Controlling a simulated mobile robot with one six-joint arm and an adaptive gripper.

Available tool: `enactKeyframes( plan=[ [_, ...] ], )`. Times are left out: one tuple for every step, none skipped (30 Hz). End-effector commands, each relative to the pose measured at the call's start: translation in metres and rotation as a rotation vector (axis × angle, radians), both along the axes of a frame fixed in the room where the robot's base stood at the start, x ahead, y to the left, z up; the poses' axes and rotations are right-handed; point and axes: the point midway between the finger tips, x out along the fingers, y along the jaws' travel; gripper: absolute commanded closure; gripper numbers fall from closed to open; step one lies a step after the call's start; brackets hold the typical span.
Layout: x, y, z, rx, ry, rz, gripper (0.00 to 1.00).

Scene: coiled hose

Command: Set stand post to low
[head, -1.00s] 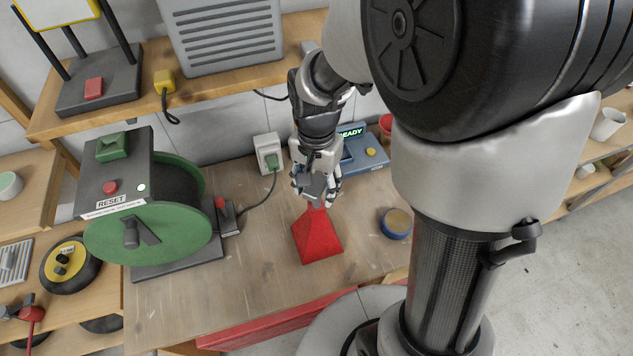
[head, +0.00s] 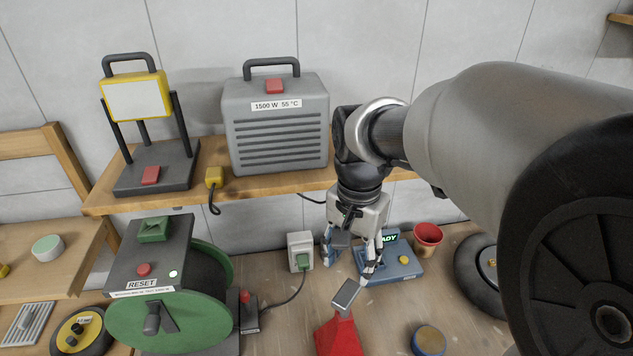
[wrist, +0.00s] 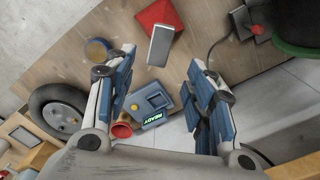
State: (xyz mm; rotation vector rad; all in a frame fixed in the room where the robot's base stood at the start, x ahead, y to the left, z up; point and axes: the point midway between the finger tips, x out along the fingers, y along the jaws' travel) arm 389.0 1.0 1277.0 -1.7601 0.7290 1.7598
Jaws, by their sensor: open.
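A red pyramid-shaped stand (head: 339,338) is on the wooden bench, cut off by the lower edge of the head view. A grey rectangular block (head: 347,293) sits close above its peak; any post length between them is hard to tell. In the wrist view the red stand (wrist: 160,16) is at the top edge, with the grey block (wrist: 161,45) in front of it. My gripper (head: 350,262) is open and empty, above and behind the block in the head view. In the wrist view its fingers (wrist: 162,62) are spread wide, with the block beyond the gap between them.
A green hose reel (head: 160,320) stands left on the bench. A blue READY box (head: 398,268), red cup (head: 428,237) and round blue-rimmed item (head: 429,341) are to the right. The shelf above holds a grey heater (head: 275,125) and yellow work light (head: 136,98).

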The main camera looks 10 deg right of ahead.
Motion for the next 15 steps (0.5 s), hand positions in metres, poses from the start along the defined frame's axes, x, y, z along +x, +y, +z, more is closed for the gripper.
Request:
enactKeyframes(
  plan=[
    [0.000,0.000,0.000,0.000,0.000,0.000,0.51],
    [0.000,0.000,0.000,0.000,0.000,0.000,0.51],
    [0.000,0.000,0.000,0.000,0.000,0.000,0.51],
    [0.000,0.000,0.000,0.000,0.000,0.000,0.52],
    [0.000,0.000,0.000,0.000,0.000,-0.001,0.54],
    [0.000,0.000,0.001,0.000,0.000,-0.007,0.57],
    [0.000,0.000,0.003,0.000,0.001,-0.016,0.59],
    [0.000,-0.001,0.005,0.000,0.001,-0.029,0.61],
    [0.000,-0.001,0.009,0.000,0.003,-0.057,0.64],
    [0.000,-0.002,0.013,0.000,0.003,-0.084,0.66],
    [0.000,-0.002,0.016,0.000,0.004,-0.116,0.68],
    [0.001,-0.003,0.022,-0.001,0.005,-0.167,0.70],
    [0.001,-0.004,0.027,-0.001,0.005,-0.209,0.72],
    [0.001,-0.005,0.031,-0.001,0.005,-0.255,0.74],
    [0.001,-0.006,0.037,-0.001,0.006,-0.318,0.77]
  ],
)
